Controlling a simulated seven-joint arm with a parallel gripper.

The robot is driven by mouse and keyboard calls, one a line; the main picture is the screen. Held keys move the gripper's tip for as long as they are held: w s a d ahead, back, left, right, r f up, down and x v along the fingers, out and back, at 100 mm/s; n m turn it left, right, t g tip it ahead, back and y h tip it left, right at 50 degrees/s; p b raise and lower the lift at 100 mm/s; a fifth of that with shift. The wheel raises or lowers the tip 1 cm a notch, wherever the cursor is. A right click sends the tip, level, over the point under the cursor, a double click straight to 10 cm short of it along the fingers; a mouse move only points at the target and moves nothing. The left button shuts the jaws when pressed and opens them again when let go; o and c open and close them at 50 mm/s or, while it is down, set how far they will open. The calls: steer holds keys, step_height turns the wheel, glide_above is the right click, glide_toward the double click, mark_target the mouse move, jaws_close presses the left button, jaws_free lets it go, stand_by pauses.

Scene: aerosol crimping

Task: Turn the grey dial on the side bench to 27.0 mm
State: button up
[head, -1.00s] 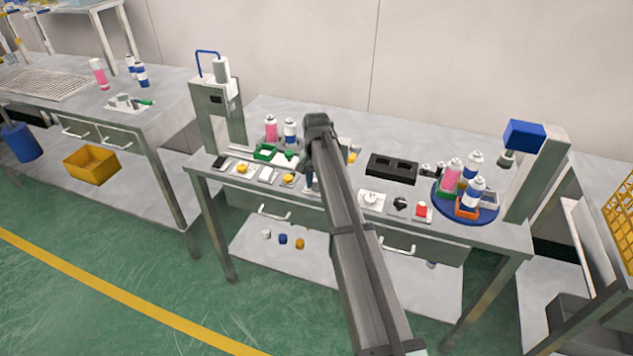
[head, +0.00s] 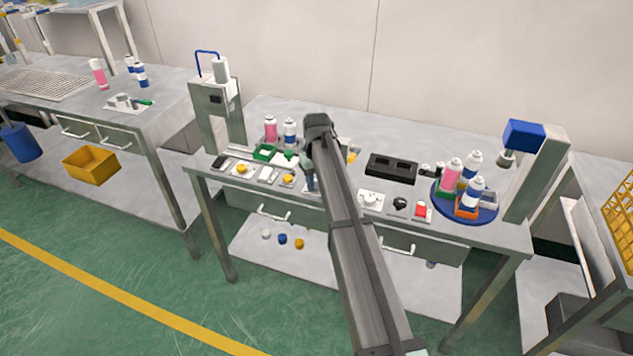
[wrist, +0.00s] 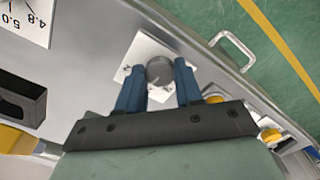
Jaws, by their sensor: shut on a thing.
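The grey dial (wrist: 159,70) shows in the wrist view as a round knob on a white square plate (wrist: 140,48) on the bench top. My gripper (wrist: 160,82) has its two blue fingers on either side of the dial and is shut on it. The dial's scale and reading cannot be made out; part of the plate is covered by the fingers. In the head view my arm hides the dial, and my gripper's blue fingertips (head: 309,184) show only in part near the bench's front edge.
A white plate with numbers (wrist: 28,18) and a black block (wrist: 22,103) lie near my gripper. A drawer handle (wrist: 236,48) is on the bench front.

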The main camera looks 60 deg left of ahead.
mark_target(317, 186)
steer(key=shift+n, duration=0.6)
steer(key=o, duration=1)
steer(key=shift+o, duration=0.2)
step_height(317, 186, up, 14)
steer(key=shift+f, duration=0.1)
stand_by(0.5)
